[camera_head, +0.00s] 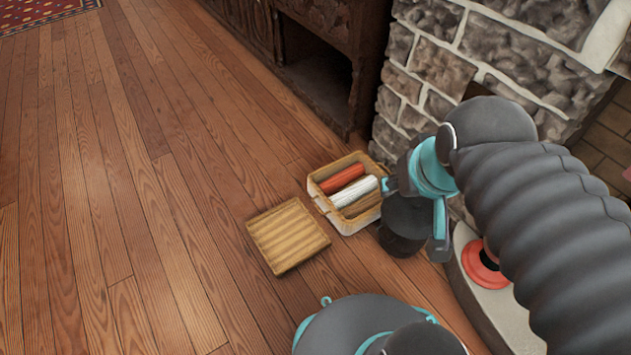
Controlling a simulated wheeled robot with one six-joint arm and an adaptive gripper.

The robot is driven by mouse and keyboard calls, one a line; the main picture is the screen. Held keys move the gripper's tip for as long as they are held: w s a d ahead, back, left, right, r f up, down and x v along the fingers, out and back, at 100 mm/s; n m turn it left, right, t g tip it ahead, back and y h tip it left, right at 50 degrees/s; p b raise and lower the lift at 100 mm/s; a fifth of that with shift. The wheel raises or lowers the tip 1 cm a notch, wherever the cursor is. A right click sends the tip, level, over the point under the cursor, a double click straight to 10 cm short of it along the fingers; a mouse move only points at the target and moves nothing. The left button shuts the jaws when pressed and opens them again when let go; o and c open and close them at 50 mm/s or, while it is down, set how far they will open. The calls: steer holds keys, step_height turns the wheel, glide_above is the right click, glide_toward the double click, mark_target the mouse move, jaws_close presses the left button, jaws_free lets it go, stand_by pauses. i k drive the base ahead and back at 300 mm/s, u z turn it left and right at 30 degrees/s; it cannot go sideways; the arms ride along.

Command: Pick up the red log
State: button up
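The red log (342,178) lies inside a light box (341,224) with a wooden interior, on the floor by the stone wall. A white log (354,192) lies beside it, on the side nearer to me. The end of my arm is over the right side of the box and hides part of it. My gripper's fingers cannot be made out behind the dark wrist parts, so I cannot see whether they are open or hold anything. The red log looks uncovered from above.
A square slatted wooden lid (287,236) lies on the floor left of the box. The stone fireplace wall (440,65) rises behind and right. A dark carved wooden cabinet (330,60) with an open recess stands behind. The wooden floor (120,200) at left is clear.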

mark_target(340, 179)
steer(key=z, duration=2.3)
steer(key=k, duration=1.45)
steer(key=u, duration=1.85)
steer(key=i, duration=1)
steer(key=z, duration=0.05)
